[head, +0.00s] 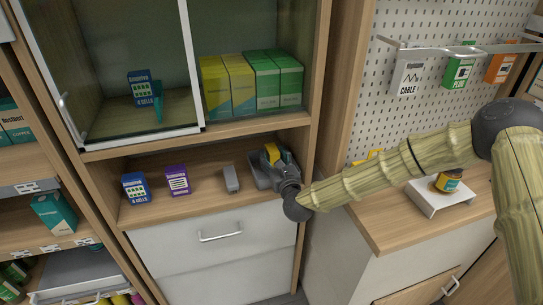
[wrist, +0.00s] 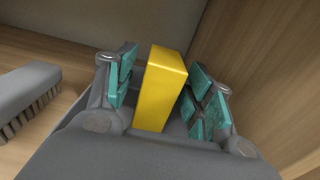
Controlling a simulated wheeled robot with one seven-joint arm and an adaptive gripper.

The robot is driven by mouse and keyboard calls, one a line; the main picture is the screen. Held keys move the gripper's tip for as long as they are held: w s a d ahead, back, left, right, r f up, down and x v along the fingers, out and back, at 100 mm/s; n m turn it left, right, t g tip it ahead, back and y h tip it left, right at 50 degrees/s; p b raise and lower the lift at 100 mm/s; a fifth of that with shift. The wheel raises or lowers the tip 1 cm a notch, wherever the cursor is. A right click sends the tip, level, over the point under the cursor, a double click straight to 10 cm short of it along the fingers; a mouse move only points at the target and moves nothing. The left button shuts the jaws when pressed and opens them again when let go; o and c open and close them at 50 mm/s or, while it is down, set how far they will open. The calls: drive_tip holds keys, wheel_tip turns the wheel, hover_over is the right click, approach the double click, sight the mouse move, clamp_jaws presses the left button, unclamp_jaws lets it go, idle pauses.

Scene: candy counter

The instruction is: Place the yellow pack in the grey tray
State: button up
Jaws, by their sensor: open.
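The yellow pack (wrist: 160,88) stands upright between my gripper's fingers in the wrist view. My gripper (wrist: 165,85) is open around it, with teal pads on both sides. A gap shows at the left pads; the right pads are close to the pack, and I cannot tell if they touch. In the head view my gripper (head: 274,157) reaches into the right end of the open shelf and partly hides the yellow pack (head: 271,150). A grey tray-like surface (head: 78,272) lies low at the left; I cannot tell if it is the grey tray.
A grey brush (head: 231,178) lies left of my gripper, with a purple pack (head: 178,180) and a blue pack (head: 134,189) farther left. The shelf's wooden side wall (head: 306,150) is close on the right. A glass cabinet (head: 140,60) is above. Bare shelf lies between the packs.

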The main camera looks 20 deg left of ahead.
drive_tip(key=b+v, duration=0.2)
drive_tip(key=v, duration=0.8)
drive_tip(key=shift+d, duration=0.2)
drive_tip(key=shift+s, duration=0.1)
drive_tip(key=s+d+f+n+g+h, duration=0.1)
drive_tip(key=s+d+f+n+g, duration=0.35)
drive_tip(key=f, duration=0.45)
drive_tip(key=s+d+f+n+g+h, duration=0.1)
drive_tip(key=s+d+f+n, duration=0.3)
drive_tip(key=s+f+n, duration=0.35)
drive_tip(key=s+d+f+n+g+h, duration=0.25)
drive_tip(key=s+d+f, duration=0.35)
drive_tip(key=f, duration=0.4)
drive_tip(key=s+d+f+n+g+h, duration=0.2)
drive_tip(key=s+d+n, duration=0.5)
drive_tip(key=s+d, duration=0.4)
drive_tip(key=s+d+f+n+g+h, duration=0.3)
drive_tip(key=s+d+f+n+g, duration=0.2)
drive_tip(key=s+d, duration=0.6)
drive_tip(key=d+n, duration=0.2)
drive_tip(key=shift+s+d+f, duration=0.25)
drive_tip(key=shift+d+f, duration=0.1)
drive_tip(key=shift+f, duration=0.05)
drive_tip(key=shift+h, duration=0.25)
